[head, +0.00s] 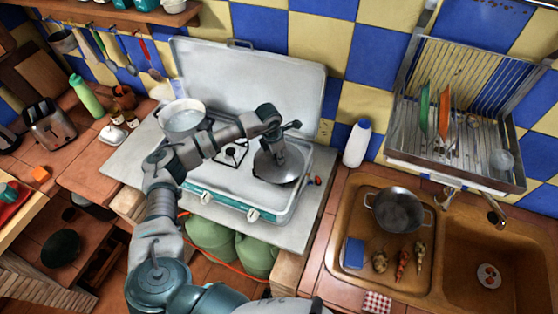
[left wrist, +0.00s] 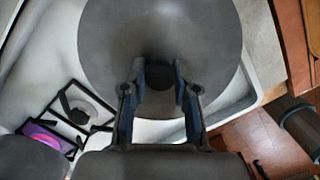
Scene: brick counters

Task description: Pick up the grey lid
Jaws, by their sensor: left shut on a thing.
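The grey lid (head: 278,174) is at the right side of the camping stove (head: 212,196) in the head view. In the left wrist view the lid (left wrist: 120,45) is large and round, with a dark knob between my fingers. My left gripper (head: 280,152) is over the lid and shut on its knob; its fingers (left wrist: 160,85) stand on either side of it in the left wrist view. I cannot tell whether the lid touches the stove. My right gripper is not in view.
A light metal pot (head: 184,124) stands on the stove's left burner, left of my forearm. The raised stove cover (head: 250,85) is behind. A white bottle (head: 357,143), a dish rack (head: 455,180) and a sink with a grey pot (head: 398,210) are to the right.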

